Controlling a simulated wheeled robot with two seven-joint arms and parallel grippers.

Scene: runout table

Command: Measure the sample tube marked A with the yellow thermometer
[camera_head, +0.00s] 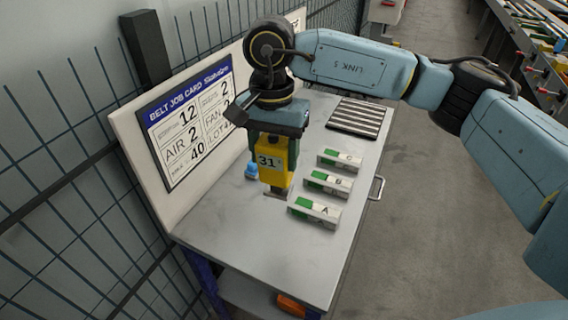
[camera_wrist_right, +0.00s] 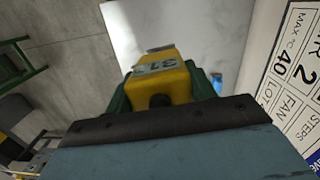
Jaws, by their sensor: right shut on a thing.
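The yellow thermometer (camera_head: 271,180), with a display reading 31, is held in my right gripper (camera_head: 275,152). The gripper's dark green fingers are shut on its sides, and the wrist view shows it there too (camera_wrist_right: 160,86). The thermometer points down, with a grey tip at its lower end. The sample marked A (camera_head: 314,212), a white and green block-like piece, lies on the table just right of and nearer than the thermometer's tip. The tip appears apart from it; its exact height is hard to tell. My left gripper is out of view.
Similar pieces marked B (camera_head: 328,184) and C (camera_head: 340,160) lie behind A. A small blue object (camera_head: 251,170) stands left of the thermometer. A striped rack (camera_head: 358,117) lies at the back. A job card board (camera_head: 187,120) rises along the left. The near tabletop (camera_head: 265,245) is clear.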

